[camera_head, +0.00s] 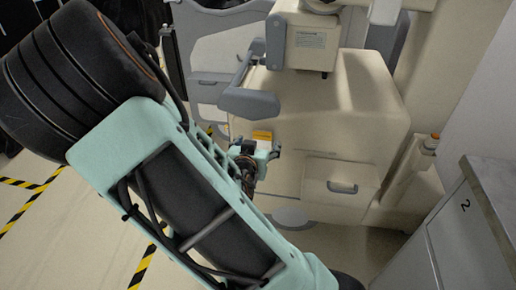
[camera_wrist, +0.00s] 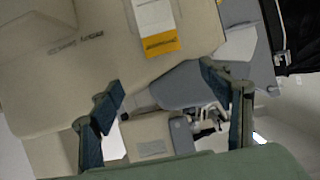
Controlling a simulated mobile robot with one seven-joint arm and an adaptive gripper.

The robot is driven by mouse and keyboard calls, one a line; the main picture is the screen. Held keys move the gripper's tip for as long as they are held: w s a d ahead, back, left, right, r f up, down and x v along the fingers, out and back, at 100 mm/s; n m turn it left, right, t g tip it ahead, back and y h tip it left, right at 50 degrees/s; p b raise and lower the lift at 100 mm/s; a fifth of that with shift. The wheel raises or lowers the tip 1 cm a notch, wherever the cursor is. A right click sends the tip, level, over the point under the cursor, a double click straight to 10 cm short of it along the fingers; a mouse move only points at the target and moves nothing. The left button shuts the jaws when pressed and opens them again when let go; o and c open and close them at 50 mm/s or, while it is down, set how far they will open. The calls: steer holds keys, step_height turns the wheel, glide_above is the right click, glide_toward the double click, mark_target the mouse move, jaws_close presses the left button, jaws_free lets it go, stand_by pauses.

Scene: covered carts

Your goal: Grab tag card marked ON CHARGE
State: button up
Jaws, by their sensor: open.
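A tag card with a white part and a yellow-orange band (camera_wrist: 158,28) shows at the top of the wrist view, against a cream cart surface. Dark lettering on the band is too small to read. In the head view, a small orange-yellow patch of the card (camera_head: 262,135) shows just above my gripper (camera_head: 268,152). In the wrist view, my gripper (camera_wrist: 162,88) is open, its two dark fingers wide apart with nothing between them. The card is beyond the fingertips, and I see no contact.
The cream cart (camera_head: 365,110) has a grey handle (camera_head: 250,101) close above my gripper and a drawer (camera_head: 340,187) to the right. A grey cabinet (camera_head: 470,235) marked 2 stands at the lower right. Floor with yellow-black tape (camera_head: 22,207) is open at left.

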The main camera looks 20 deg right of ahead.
steer(key=b, duration=0.2)
glide_toward(262, 131)
steer(key=x, duration=0.2)
steer(key=shift+b+x, duration=1.05)
steer(key=shift+x, duration=1.95)
steer(key=shift+s+f, duration=0.1)
steer(key=shift+s, duration=0.05)
steer(key=c, duration=1.1)
steer(key=shift+c, duration=0.2)
